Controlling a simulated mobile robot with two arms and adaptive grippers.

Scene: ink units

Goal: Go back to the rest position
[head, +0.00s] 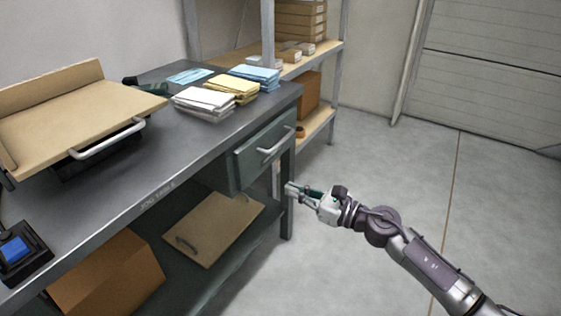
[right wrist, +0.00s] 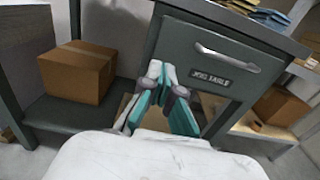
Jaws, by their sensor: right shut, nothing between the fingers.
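My right gripper (head: 292,189) is shut and empty. In the head view it is in front of the right end of the grey workbench, below the drawer (head: 264,150) with its silver handle. In the right wrist view the gripper's teal-and-grey fingers (right wrist: 156,68) come together at the tips, in front of the bench's drawer front (right wrist: 213,65). The drawer looks closed, and the fingers are apart from its handle (right wrist: 228,58). Whether the fingertips touch the bench cannot be told. My left gripper is not clearly seen in either view.
The workbench (head: 150,185) carries folded cloth stacks (head: 205,102) and a wooden board with a handle (head: 70,105). Its lower shelf holds a cardboard box (head: 105,275) and a board (head: 212,228). A shelving rack (head: 340,80) stands behind. The floor on the right (head: 400,165) is clear.

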